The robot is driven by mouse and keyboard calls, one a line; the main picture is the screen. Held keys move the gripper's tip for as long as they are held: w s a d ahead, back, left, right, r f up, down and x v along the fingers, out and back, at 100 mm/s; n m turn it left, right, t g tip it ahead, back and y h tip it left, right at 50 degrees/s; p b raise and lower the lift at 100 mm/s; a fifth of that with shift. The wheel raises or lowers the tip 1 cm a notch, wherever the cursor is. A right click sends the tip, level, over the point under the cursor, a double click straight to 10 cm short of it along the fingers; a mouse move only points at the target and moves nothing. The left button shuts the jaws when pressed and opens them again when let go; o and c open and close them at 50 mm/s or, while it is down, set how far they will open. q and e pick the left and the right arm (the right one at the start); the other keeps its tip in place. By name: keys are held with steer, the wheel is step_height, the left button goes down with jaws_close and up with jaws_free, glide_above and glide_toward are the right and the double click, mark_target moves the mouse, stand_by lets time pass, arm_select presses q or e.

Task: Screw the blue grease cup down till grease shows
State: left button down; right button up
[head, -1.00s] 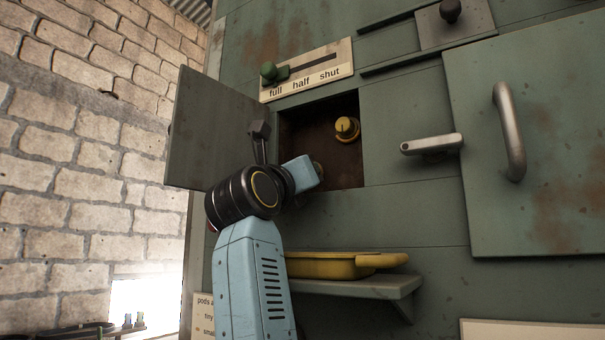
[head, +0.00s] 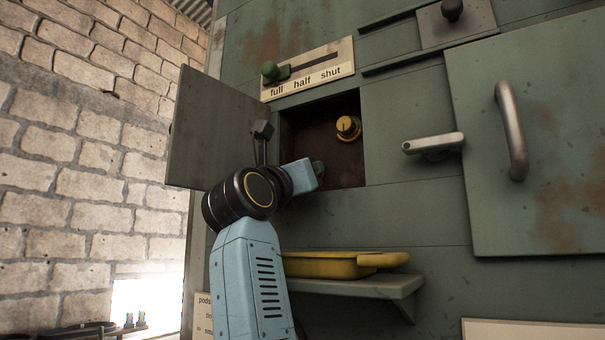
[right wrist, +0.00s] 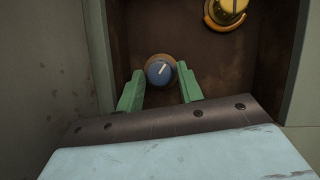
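The blue grease cup (right wrist: 160,71) shows in the right wrist view, low on the back wall of the open recess. It is round, with a white pointer line tilted up to the right and a tan ring around its base. In the head view my right gripper (head: 318,168) is at the recess's lower left and hides the blue cup. My left gripper is not in view.
A yellow cup (head: 347,127) sits higher right in the recess (head: 350,172). The recess door (head: 215,130) stands open at left. A green-knobbed slide (head: 270,71) is above, at the "full" end. A yellow tray (head: 325,265) rests on a shelf (head: 370,286) below.

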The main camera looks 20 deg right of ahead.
steer(key=b+v, duration=0.5)
steer(key=v, duration=0.7)
steer(key=shift+s+a+f, duration=0.1)
steer(key=shift+s+a, duration=0.1)
steer(key=shift+s+a+f, duration=0.15)
steer(key=shift+s+a, duration=0.15)
steer(key=shift+d, duration=0.1)
